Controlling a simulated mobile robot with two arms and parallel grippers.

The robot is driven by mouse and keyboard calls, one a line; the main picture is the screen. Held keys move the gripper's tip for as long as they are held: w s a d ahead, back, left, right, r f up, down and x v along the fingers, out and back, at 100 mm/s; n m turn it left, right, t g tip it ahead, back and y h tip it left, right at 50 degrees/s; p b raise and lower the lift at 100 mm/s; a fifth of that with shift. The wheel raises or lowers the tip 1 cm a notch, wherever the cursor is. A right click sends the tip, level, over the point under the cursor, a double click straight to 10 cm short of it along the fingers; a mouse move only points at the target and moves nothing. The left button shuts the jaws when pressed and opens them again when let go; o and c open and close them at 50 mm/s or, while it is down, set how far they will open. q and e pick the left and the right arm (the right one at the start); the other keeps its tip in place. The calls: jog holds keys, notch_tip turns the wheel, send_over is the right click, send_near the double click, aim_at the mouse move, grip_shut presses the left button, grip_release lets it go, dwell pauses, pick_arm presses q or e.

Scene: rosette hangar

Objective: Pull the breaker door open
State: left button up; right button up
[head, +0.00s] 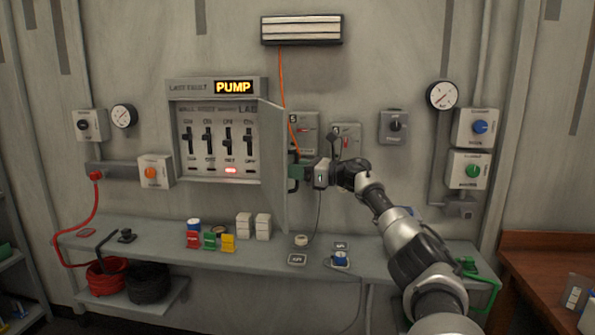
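The breaker box (214,88) hangs on the wall left of centre, with a lit PUMP display above several black switches. Its grey door (273,165) stands swung out on the right side of the box, seen nearly edge-on, so the switches are exposed. My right gripper (298,173) is at the door's outer face, at the dark green handle (294,184). The fingers and handle overlap in view, and I cannot tell whether the fingers are closed on it. My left gripper is not in view.
A grey shelf (190,250) runs below, with colored blocks (211,240), white boxes (254,226) and a tape roll (301,240). Switch boxes (347,140) and a gauge (442,95) are on the wall to the right. A wooden table (545,265) stands at the lower right.

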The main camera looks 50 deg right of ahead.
jog(key=shift+f, duration=0.1)
jog(key=b+v, duration=0.6)
jog(key=v, duration=0.4)
jog(key=shift+s+b, duration=0.35)
jog(key=shift+d, duration=0.15)
